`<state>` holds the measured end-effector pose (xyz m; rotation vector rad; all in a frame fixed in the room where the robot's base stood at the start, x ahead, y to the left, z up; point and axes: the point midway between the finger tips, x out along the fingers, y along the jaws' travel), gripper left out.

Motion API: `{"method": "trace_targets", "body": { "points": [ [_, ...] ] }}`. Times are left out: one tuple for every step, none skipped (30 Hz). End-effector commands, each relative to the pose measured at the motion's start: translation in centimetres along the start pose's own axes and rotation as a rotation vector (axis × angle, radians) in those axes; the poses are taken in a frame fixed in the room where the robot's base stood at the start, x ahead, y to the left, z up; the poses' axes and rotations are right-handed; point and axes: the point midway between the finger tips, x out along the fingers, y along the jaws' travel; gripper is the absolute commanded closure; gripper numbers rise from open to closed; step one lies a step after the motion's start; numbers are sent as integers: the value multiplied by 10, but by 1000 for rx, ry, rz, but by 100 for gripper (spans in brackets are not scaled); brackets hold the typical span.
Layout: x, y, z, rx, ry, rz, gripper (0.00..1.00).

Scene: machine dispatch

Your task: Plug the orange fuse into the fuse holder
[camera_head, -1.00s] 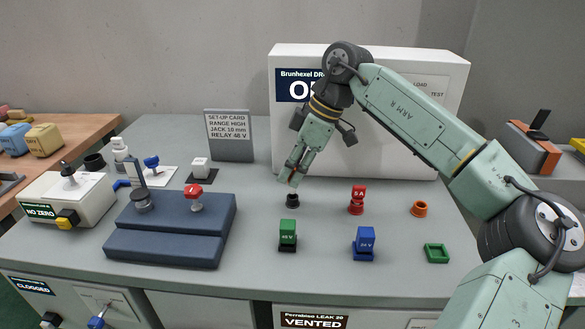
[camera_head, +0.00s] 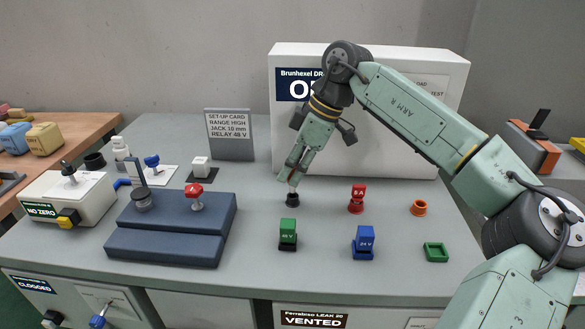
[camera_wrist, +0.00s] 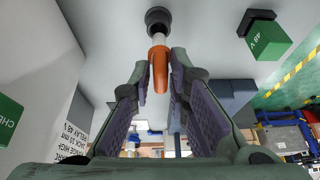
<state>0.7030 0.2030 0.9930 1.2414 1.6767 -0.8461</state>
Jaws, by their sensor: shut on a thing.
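The orange fuse (camera_wrist: 158,68) shows in the wrist view between my two fingers, its pale end pointing at a black round socket (camera_wrist: 158,17). I take this socket for the fuse holder. The pale end reaches the socket's opening in the picture; I cannot tell whether it has entered. In the head view, the black socket (camera_head: 292,201) stands on the grey bench top. My gripper (camera_head: 292,183) points down right over it, shut on the fuse. The fingers mostly hide the fuse in the head view.
A green block (camera_head: 288,233) and a blue block (camera_head: 364,241) stand in front of the socket. A dark blue stepped unit (camera_head: 165,246) is left.

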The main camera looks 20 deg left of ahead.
Motion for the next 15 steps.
{"method": "trace_targets", "body": {
  "points": [
    [0, 0, 0, 0, 0, 0, 100],
    [0, 0, 0, 0, 0, 0, 100],
    [0, 0, 0, 0, 0, 0, 100],
    [0, 0, 0, 0, 0, 0, 100],
    [0, 0, 0, 0, 0, 0, 100],
    [1, 0, 0, 0, 0, 0, 100],
    [1, 0, 1, 0, 0, 0, 100],
    [2, 0, 1, 0, 0, 0, 100],
    [2, 0, 1, 0, 0, 0, 100],
    [3, 0, 2, 0, 0, 0, 100],
    [4, 0, 2, 0, 0, 0, 100],
    [4, 0, 2, 0, 0, 0, 100],
    [5, 0, 2, 0, 0, 0, 100],
    [6, 0, 3, 0, 0, 0, 100],
    [6, 0, 3, 0, 0, 0, 100]
  ]
}}
